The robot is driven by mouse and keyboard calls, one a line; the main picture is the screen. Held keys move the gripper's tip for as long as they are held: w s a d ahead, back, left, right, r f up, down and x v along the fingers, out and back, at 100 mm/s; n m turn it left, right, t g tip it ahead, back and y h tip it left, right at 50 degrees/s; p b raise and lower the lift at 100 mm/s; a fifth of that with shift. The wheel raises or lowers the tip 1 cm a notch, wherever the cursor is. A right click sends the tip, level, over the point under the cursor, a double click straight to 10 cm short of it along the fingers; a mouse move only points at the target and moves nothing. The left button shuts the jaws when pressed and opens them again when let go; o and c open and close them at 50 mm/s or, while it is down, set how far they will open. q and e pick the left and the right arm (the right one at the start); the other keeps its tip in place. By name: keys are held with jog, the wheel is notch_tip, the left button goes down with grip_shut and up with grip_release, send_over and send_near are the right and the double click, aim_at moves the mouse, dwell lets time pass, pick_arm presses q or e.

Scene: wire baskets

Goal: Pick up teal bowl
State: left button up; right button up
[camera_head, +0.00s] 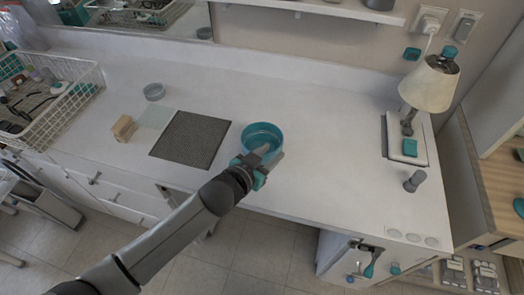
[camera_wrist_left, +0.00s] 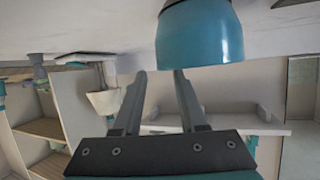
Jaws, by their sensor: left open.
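The teal bowl (camera_head: 261,134) stands on the white counter (camera_head: 315,150), right of a dark mat. My left gripper (camera_head: 270,156) is at the bowl's near right side in the head view, and it overlaps the bowl there. In the left wrist view the bowl (camera_wrist_left: 200,32) is at the top, just beyond the fingertips of my left gripper (camera_wrist_left: 160,75). The two fingers are apart with nothing between them. I cannot tell whether a finger touches the bowl. My right gripper is in neither view.
A dark woven mat (camera_head: 192,140), a small wooden block (camera_head: 124,128) and a small grey-teal dish (camera_head: 154,91) lie left of the bowl. A filled wire basket (camera_head: 75,69) is at far left. A lamp (camera_head: 429,84) and a grey cup (camera_head: 414,181) stand at right.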

pick_arm(q)
jog(key=shift+b+x, duration=0.6)
jog(key=shift+x, duration=1.85)
jog(key=shift+a, duration=0.1)
jog(key=shift+c, duration=0.3)
grip_shut()
